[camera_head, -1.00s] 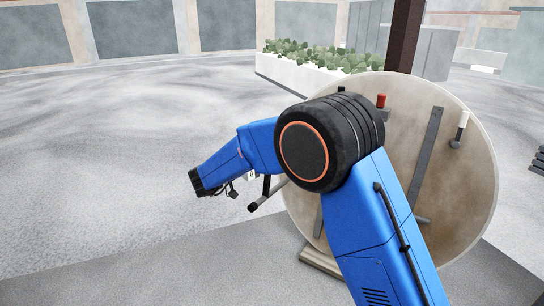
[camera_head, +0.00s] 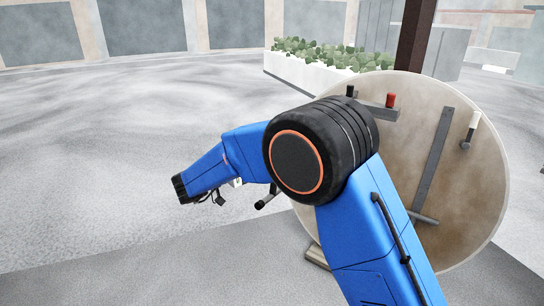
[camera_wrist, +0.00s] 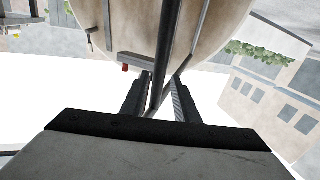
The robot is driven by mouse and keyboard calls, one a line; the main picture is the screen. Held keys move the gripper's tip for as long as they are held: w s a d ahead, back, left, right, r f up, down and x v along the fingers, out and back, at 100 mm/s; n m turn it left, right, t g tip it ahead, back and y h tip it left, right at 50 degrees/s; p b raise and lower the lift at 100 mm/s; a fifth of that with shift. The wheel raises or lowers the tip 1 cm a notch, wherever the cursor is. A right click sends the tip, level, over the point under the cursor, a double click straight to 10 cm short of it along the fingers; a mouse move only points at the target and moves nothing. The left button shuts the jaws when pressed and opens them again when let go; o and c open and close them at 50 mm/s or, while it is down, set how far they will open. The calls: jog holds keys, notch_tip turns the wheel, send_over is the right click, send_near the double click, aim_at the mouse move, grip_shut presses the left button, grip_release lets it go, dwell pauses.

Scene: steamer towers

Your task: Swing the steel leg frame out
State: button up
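A round beige tabletop (camera_head: 400,130) stands tilted up on edge in the head view, its underside facing me. It carries a dark bar (camera_head: 432,160), a red knob (camera_head: 391,100) and a white-tipped handle (camera_head: 474,120). A thin tube with a black end cap (camera_head: 266,199), seemingly part of the leg frame, shows behind my arm. In the wrist view a dark steel bar (camera_wrist: 166,50) of the leg frame runs down between the two fingers of my gripper (camera_wrist: 160,88). The fingers stand apart, with a gap beside the bar.
A white planter with green leaves (camera_head: 300,68) stands behind the tabletop, near a dark post (camera_head: 414,45). A light block (camera_head: 317,256) lies at the tabletop's lower edge. The paved floor at the left (camera_head: 90,150) is clear.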

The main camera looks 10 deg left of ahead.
jog(key=v, duration=0.9)
jog(key=shift+s+a, duration=0.25)
jog(key=shift+s, duration=0.05)
jog(key=shift+r, duration=0.1)
